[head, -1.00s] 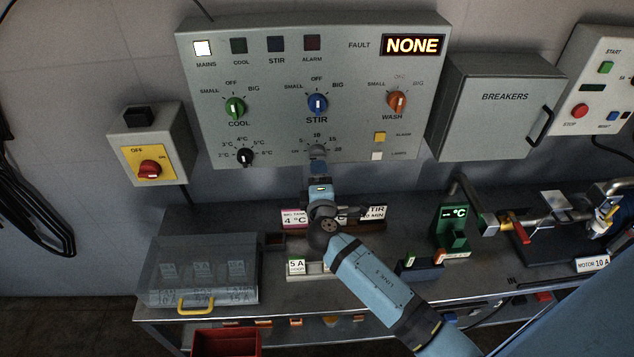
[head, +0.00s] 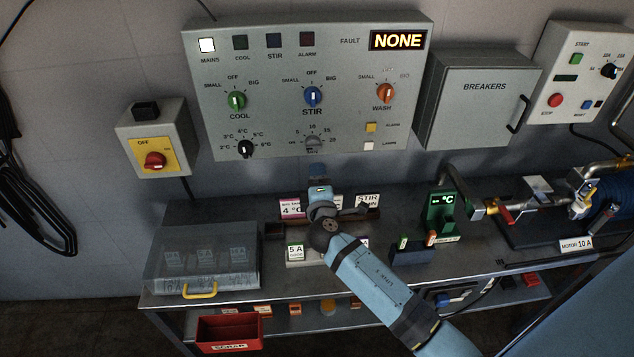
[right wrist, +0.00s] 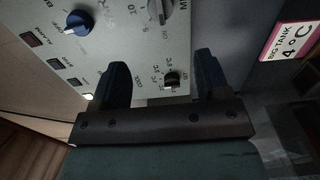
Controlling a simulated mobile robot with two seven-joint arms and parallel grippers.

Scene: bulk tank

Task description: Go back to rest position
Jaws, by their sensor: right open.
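My right arm comes in from the lower right of the head view, with the right gripper (head: 318,170) below the grey control panel (head: 300,70). It is apart from the panel and holds nothing. The right wrist view shows its two dark fingers (right wrist: 160,65) spread apart with the panel's dials beyond them. The grey timer dial (head: 313,143) on the panel is just above the gripper in the head view. My left gripper is not in view.
The bench (head: 220,205) runs below the panel, with a clear-lidded box (head: 203,275) at left and a green temperature display (head: 441,215) at right. Label cards (head: 291,208) stand behind my wrist. A red scrap bin (head: 229,333) is low in front.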

